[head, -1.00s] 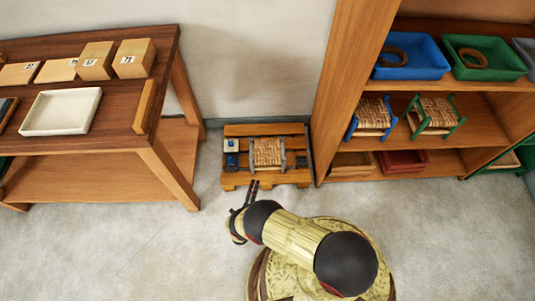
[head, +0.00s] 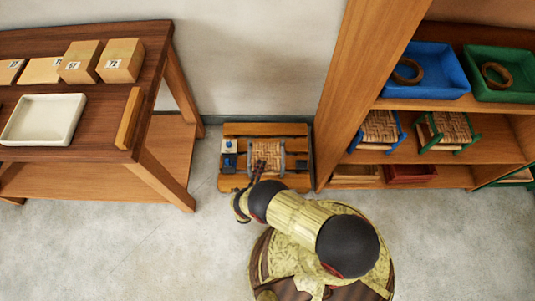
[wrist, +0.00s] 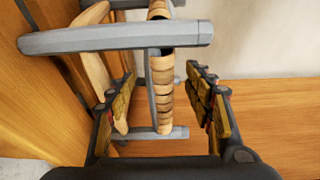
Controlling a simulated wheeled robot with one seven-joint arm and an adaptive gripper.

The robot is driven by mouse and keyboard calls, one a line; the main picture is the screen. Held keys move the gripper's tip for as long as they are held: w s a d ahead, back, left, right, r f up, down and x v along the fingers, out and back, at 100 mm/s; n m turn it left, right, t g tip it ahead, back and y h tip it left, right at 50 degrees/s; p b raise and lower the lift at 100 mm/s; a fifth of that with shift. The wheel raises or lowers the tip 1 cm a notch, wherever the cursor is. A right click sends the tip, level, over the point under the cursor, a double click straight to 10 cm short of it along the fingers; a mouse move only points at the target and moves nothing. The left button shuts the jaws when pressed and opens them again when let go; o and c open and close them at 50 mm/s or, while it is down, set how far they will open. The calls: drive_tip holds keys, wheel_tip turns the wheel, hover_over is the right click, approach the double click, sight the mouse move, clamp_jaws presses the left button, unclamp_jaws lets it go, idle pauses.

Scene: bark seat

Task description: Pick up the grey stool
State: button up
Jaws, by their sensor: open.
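The grey stool (head: 268,152) has a woven tan seat and grey rails, and stands on a low wooden slatted platform (head: 240,129) against the wall. In the wrist view the stool (wrist: 110,39) is close up, with a long grey rail across the top and a wrapped woven part running down the middle. My gripper (head: 259,168) is at the stool's near edge in the head view. In the wrist view my open gripper (wrist: 162,80) has one finger on each side of the woven part. Whether either finger touches it I cannot tell.
Small blue-and-white items (head: 229,153) sit on the platform left of the stool. A wooden shelf unit (head: 350,80) stands close on the right, holding a blue stool (head: 380,129) and a green stool (head: 449,128). A table (head: 105,130) stands left. Floor between is clear.

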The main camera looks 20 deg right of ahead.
sight(266, 156)
drive_tip(key=x, duration=0.3)
drive_tip(key=b+x, duration=0.1)
drive_tip(key=x, duration=0.2)
drive_tip(key=shift+d+b, duration=0.3)
drive_tip(key=shift+d, duration=0.15)
drive_tip(key=shift+w+d+r, duration=0.1)
drive_tip(key=shift+w+d, duration=0.25)
drive_tip(key=shift+w, duration=0.15)
drive_tip(key=shift+c, duration=1.4)
clamp_jaws()
